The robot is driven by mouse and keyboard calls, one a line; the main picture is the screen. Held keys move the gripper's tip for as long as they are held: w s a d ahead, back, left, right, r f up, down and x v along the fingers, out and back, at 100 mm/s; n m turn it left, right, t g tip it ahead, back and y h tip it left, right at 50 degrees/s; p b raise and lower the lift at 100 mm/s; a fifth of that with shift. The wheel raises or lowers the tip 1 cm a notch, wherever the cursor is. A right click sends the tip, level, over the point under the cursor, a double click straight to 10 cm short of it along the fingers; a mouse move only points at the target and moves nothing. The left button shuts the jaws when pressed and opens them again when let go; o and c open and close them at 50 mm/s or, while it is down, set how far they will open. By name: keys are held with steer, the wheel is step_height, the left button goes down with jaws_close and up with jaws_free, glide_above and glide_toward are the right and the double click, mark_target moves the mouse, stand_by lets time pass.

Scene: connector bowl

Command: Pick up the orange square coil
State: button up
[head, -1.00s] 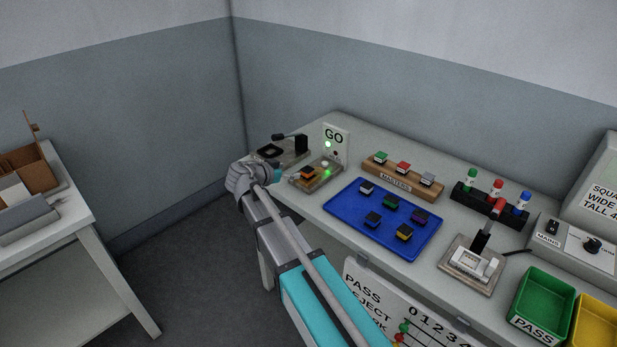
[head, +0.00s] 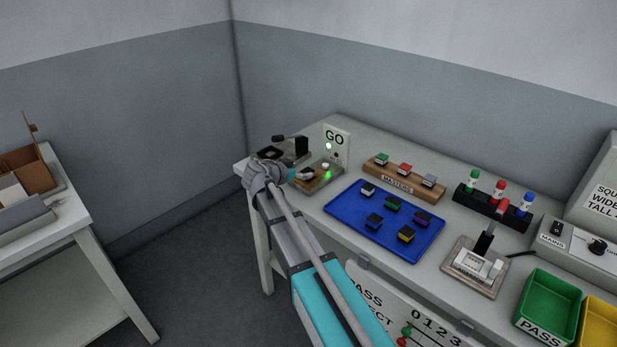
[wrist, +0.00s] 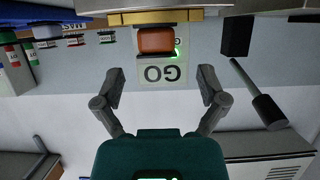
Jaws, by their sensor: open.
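The orange square coil (wrist: 156,40) sits on the tan test fixture (head: 322,183) beside the GO panel. In the wrist view it is centred near the top, with a dark base behind it. My gripper (wrist: 160,78) is open, its two grey fingers spread either side of the coil's line and short of it, with nothing between them. In the head view my gripper (head: 292,174) is at the fixture's left end and largely hides the coil.
The GO panel (head: 335,143) with a lit green lamp stands behind the fixture. A lever device (head: 296,146) is close behind my gripper. A blue tray (head: 340,207) of several coils and the wooden MASTERS block (head: 400,187) lie to the right.

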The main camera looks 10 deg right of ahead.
mark_target(307, 171)
steer(key=shift+b+x, duration=0.45)
steer(key=shift+x, duration=1.25)
jaws_close()
steer(key=shift+r, duration=0.25)
step_height(307, 171, up, 2)
steer(key=p, duration=0.2)
steer(key=shift+p, duration=0.3)
steer(key=s+a+r+p, duration=0.3)
steer(key=s+r+p, duration=0.7)
steer(key=s, duration=0.3)
steer(key=shift+s+a+r, duration=0.15)
steer(key=shift+s+r, duration=0.15)
steer(key=shift+s, duration=0.05)
